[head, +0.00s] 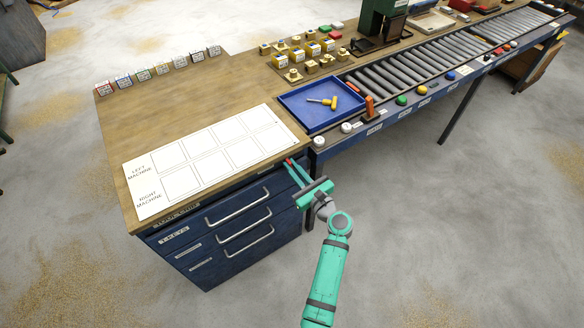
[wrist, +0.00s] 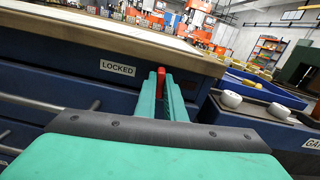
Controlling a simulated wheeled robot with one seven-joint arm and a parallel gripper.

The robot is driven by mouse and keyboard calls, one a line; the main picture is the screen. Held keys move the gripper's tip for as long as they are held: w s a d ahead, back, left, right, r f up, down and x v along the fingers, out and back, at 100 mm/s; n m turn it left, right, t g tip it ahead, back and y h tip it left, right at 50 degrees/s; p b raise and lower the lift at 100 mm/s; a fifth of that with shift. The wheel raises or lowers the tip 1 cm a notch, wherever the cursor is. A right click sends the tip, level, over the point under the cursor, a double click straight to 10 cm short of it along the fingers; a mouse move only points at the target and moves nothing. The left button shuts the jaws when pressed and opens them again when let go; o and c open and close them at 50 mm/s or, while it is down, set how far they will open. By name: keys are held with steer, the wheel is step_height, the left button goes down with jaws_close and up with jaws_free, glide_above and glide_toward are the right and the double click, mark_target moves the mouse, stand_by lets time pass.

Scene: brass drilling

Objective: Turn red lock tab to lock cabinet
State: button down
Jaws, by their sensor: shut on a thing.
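The dark blue cabinet (head: 192,268) stands under the left end of the wooden bench, with its drawers shut. The red lock tab (wrist: 161,82) stands roughly upright on the cabinet's front near its upper right corner. My gripper (wrist: 168,90) has its green fingers on either side of the tab and is shut on it. In the head view my gripper (head: 291,164) reaches the same corner, and the tab is mostly hidden by the fingers. A label reading LOCKED (wrist: 117,67) is left of the tab in the wrist view.
A white sheet (head: 215,155) marked left machine and right machine lies on the bench top (head: 125,125). A blue tray (head: 285,98) with a yellow-handled tool (head: 322,101) and white knobs (head: 319,141) are right of the cabinet.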

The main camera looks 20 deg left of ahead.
steer(key=shift+s+a+f+n, duration=0.1)
steer(key=shift+f+n, duration=0.05)
steer(key=shift+n, duration=2.6)
steer(key=shift+s+a+f+n, duration=0.1)
steer(key=shift+n, duration=2.7)
steer(key=shift+s+f+n, duration=0.1)
steer(key=shift+f+n, duration=0.05)
steer(key=shift+n, duration=2.6)
steer(key=c, duration=1.8)
jaws_free()
steer(key=shift+c, duration=0.2)
steer(key=v, duration=1.1)
